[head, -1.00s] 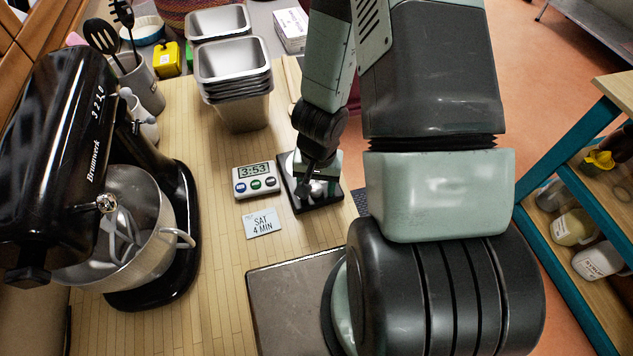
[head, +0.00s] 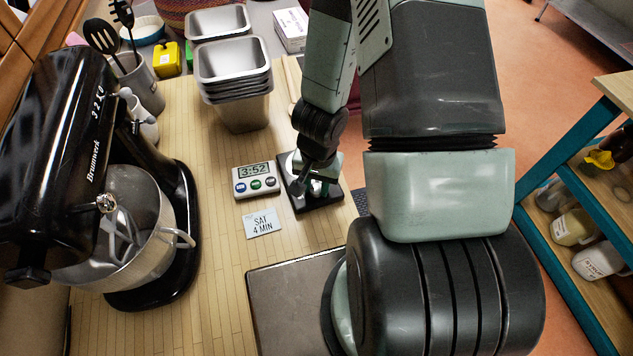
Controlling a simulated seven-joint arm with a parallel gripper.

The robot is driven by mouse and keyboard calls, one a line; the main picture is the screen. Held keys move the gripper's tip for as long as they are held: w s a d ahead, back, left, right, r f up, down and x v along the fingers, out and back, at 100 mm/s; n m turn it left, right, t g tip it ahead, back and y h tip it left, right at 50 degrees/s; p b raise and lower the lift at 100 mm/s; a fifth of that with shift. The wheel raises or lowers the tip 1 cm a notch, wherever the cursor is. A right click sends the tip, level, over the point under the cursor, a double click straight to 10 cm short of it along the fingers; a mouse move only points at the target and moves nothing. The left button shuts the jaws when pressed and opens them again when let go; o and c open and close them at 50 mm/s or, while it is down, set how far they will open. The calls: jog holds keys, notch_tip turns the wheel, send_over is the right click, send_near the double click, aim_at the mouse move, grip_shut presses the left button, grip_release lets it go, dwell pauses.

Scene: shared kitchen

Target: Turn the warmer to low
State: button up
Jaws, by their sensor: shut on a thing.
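The warmer's control seems to be the small dark panel with a pale dial (head: 331,197) on the wooden counter, right of the timer. My gripper (head: 314,190) is down at this dial and shut on it. My wrist and fingers cover much of the dial, so its pointer and any setting marks are hidden. A dark flat plate (head: 262,300) at the bottom of the view may be the warmer's top, partly covered by my arm.
A timer (head: 254,180) reads 3:52, with a card (head: 262,223) reading "SAT 4 MIN" below it. A black stand mixer (head: 75,150) stands at left. Stacked metal tins (head: 233,70) stand behind. Wooden counter (head: 215,260) between mixer and plate is clear.

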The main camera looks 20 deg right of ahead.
aim_at(317, 189)
jog(key=m, duration=0.4)
jog(key=shift+m, duration=1.5)
jog(key=o, duration=1.1)
jog(key=shift+c, duration=0.2)
jog(key=shift+r, duration=0.1)
notch_tip(317, 189, up, 11)
jog(key=shift+s+f, duration=0.2)
